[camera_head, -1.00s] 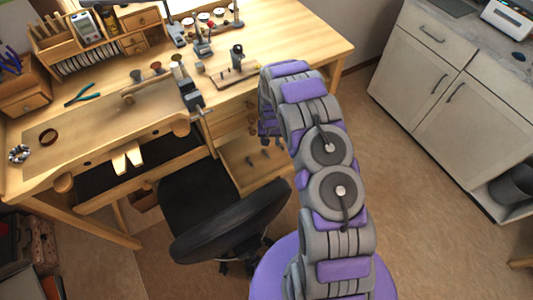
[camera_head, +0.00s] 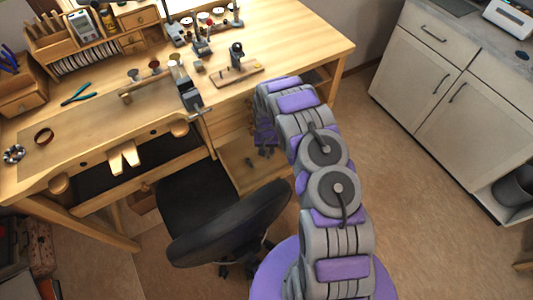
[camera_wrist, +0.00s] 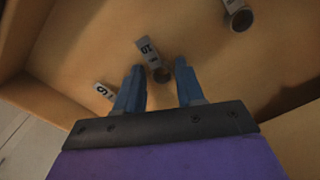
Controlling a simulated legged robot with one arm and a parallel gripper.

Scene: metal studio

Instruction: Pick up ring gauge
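In the wrist view, small grey pieces, each a numbered tag with a ring-like end, lie on a wooden drawer floor and look like ring gauges. One ring gauge, marked 10 (camera_wrist: 147,50), lies between my fingertips, its round end towards me. A second tag (camera_wrist: 103,91) lies just left of my left finger, partly hidden by it. A third piece (camera_wrist: 238,14) lies at the upper right. My gripper (camera_wrist: 159,66) is open and empty above the drawer floor. In the head view my gripper (camera_head: 265,142) is small and dark, over the open drawer (camera_head: 250,172) below the bench top.
The drawer's walls (camera_wrist: 40,35) rise close around my gripper in the wrist view. In the head view the workbench (camera_head: 290,45) stands behind, with tools on top. A black chair (camera_head: 230,225) is left of my arm. Cabinets (camera_head: 440,95) stand at the right, with open floor between.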

